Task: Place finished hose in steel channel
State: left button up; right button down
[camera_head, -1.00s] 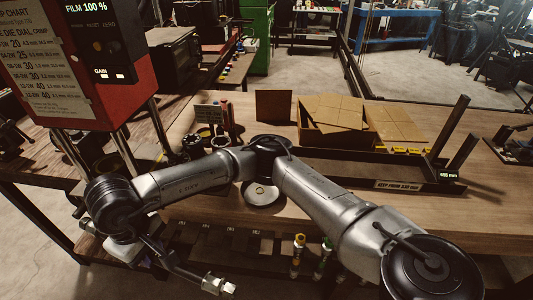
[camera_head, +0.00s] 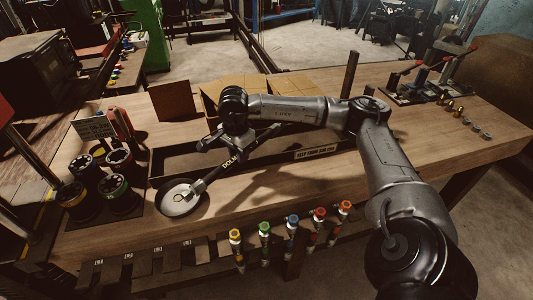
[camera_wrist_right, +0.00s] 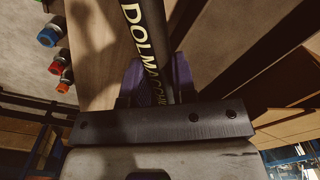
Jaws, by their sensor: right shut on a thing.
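The finished hose (camera_head: 230,164) is dark with yellow "DOLM" lettering and a metal fitting at its lower left end. My right gripper (camera_head: 222,153) is shut on it. In the right wrist view the hose (camera_wrist_right: 142,32) runs between the purple fingers of the right gripper (camera_wrist_right: 156,84). The steel channel (camera_head: 346,147) is a long dark trough on the bench with a "KEEP FROM END" label on its front. The hose lies slanted across the channel in the picture, its fitting end towards the front; its height above it is hard to tell. My left gripper is out of view.
A round metal dish (camera_head: 180,203) sits below the fitting end. Die rings (camera_head: 115,195) stand at the left. An open cardboard box (camera_head: 212,103) and an upright brown panel (camera_head: 172,100) are behind the channel. The right bench top is partly clear.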

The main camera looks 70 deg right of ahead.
jog(key=s+d+r+m, duration=0.1)
jog(key=d+m, duration=0.1)
jog(key=s+d+r+m, duration=0.1)
jog(key=d+m, duration=0.1)
jog(key=s+d+r+m+b, duration=0.1)
jog(key=d+m, duration=0.1)
jog(key=d, duration=0.1)
jog(key=shift+d+r, duration=0.1)
jog(key=shift+r, duration=0.15)
jog(key=shift+d+r+m, duration=0.2)
jog(key=shift+m, duration=0.1)
jog(key=shift+w+d, duration=0.1)
jog(key=shift+w, duration=0.05)
send_over(226, 158)
notch_tip(226, 158, down, 7)
jog(key=shift+d+r, duration=0.1)
jog(key=shift+r, duration=0.1)
jog(key=shift+f, duration=2)
jog(key=shift+f, duration=0.1)
jog(key=c, duration=0.9)
grip_release()
